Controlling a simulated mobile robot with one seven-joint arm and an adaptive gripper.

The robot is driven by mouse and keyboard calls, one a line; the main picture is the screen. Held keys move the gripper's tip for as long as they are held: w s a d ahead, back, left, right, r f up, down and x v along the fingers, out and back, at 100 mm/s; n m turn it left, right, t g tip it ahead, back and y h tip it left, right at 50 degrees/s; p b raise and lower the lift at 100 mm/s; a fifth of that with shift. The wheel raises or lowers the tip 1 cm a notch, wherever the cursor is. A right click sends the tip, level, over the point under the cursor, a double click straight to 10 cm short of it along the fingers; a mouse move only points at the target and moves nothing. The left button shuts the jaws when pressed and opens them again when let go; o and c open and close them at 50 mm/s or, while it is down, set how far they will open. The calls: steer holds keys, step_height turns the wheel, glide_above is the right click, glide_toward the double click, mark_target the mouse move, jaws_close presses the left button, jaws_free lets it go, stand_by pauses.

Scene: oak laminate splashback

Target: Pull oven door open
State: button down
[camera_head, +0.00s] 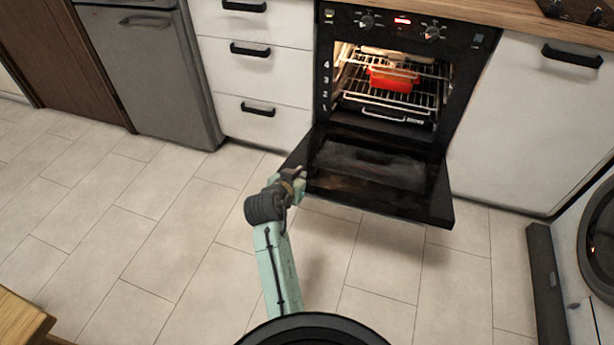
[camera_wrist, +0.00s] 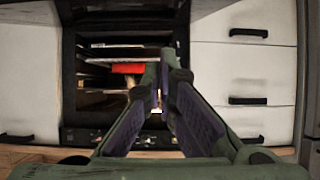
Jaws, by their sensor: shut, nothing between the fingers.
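The black oven (camera_head: 322,90) is built into the white cabinets, and its lit inside shows. Its door (camera_head: 375,178) hangs wide open, lowered to nearly level, with the dark inner side facing up. My gripper (camera_head: 298,178) is at the left edge of the door in the head view; I cannot tell whether it touches it. In the wrist view my gripper (camera_wrist: 158,92) has its fingertips together, pointing toward the oven opening (camera_wrist: 120,90), with nothing seen between them. The door's outer side and handle are hidden.
A red dish (camera_head: 392,80) sits on a wire rack (camera_head: 385,102) inside the oven. White drawers (camera_head: 258,75) with black handles are left of it, a white cabinet (camera_head: 535,125) is right. Tiled floor (camera_head: 170,235) before the oven is clear. A wooden corner (camera_head: 20,318) juts in at lower left.

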glide_above(307, 190)
steer(key=w, duration=0.1)
step_height(307, 190, down, 4)
steer(key=shift+d+f+p, duration=0.1)
steer(key=shift+d+p, duration=0.05)
steer(key=shift+p, duration=0.2)
steer(key=shift+s+f, duration=0.25)
steer(key=shift+f, duration=1)
steer(key=shift+s+f, duration=0.2)
steer(key=shift+f, duration=0.6)
